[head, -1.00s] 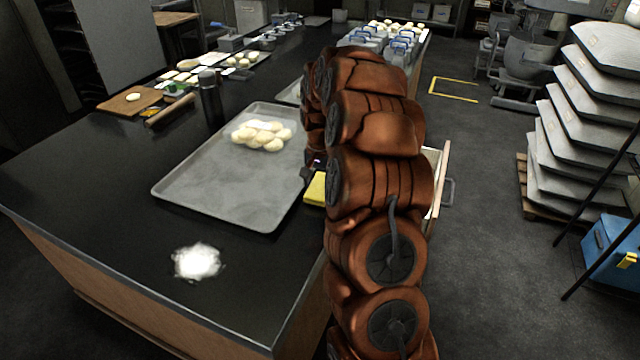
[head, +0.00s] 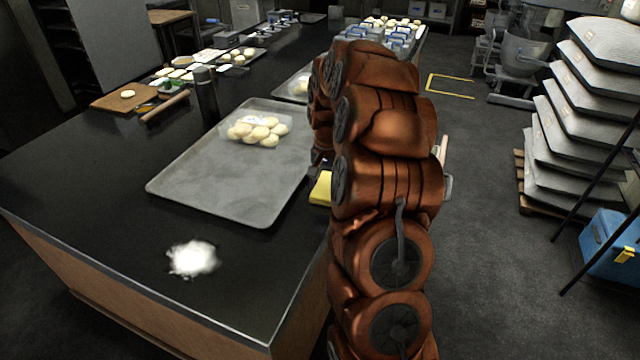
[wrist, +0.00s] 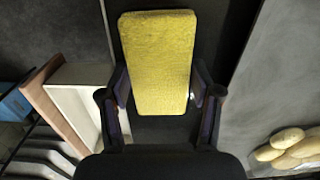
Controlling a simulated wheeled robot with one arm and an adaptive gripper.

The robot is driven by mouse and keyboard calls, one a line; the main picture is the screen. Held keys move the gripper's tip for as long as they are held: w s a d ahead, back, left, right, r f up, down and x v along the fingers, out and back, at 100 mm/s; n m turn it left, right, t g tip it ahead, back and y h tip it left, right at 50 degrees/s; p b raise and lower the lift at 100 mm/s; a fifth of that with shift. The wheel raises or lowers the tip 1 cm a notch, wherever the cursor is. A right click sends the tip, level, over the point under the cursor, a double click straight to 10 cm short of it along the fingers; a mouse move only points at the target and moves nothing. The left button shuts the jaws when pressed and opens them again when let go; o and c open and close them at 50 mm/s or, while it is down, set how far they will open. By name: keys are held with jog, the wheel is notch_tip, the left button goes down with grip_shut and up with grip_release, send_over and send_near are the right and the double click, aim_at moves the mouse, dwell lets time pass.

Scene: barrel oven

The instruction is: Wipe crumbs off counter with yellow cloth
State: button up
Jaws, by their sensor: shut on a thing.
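The yellow cloth (wrist: 158,62) is a folded, flat block between the two fingers of my gripper (wrist: 160,100) in the wrist view. The fingers are shut on its sides. In the head view a small part of the cloth (head: 321,189) shows at the left side of my arm, near the right edge of the dark counter (head: 110,205); my arm hides the gripper there. I cannot tell whether the cloth touches the counter. A white powdery patch (head: 192,258) lies on the near part of the counter.
A grey metal tray (head: 215,185) with several dough balls (head: 258,130) lies left of the cloth. A rolling pin (head: 165,107), a dark bottle (head: 205,92) and a wooden board (head: 122,98) stand farther back. An open drawer (wrist: 75,95) shows in the wrist view. The near left counter is clear.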

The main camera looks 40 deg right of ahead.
aim_at(323, 173)
jog(key=shift+s+d, duration=0.3)
jog(key=shift+s, duration=0.25)
jog(key=shift+w+d+f, duration=0.1)
jog(key=shift+w+d, duration=0.45)
jog(key=shift+d, duration=0.35)
jog(key=shift+w+a+f+b, duration=0.1)
jog(key=shift+w+a, duration=0.25)
jog(key=shift+w, duration=0.2)
jog(key=shift+w+a+b, duration=0.1)
jog(key=shift+w+a, duration=0.2)
jog(key=shift+w, duration=0.3)
jog(key=shift+w+a+f+b, duration=0.1)
jog(key=shift+w+a, duration=0.25)
jog(key=shift+w, duration=0.2)
jog(key=shift+w+d+r, duration=0.15)
jog(key=shift+w+d, duration=0.45)
jog(key=shift+d, duration=0.35)
jog(key=shift+s+d+f+b, duration=0.1)
jog(key=shift+s+d+b, duration=0.3)
jog(key=shift+s, duration=0.5)
jog(key=shift+s+d+f+b, duration=0.1)
jog(key=shift+s+d+b, duration=0.1)
jog(key=shift+s+d, duration=0.55)
jog(key=shift+s+a, duration=0.2)
jog(key=shift+r, duration=0.1)
jog(key=shift+w+r+p, duration=0.1)
jog(key=shift+r+p, duration=0.3)
jog(key=shift+r, duration=2.6)
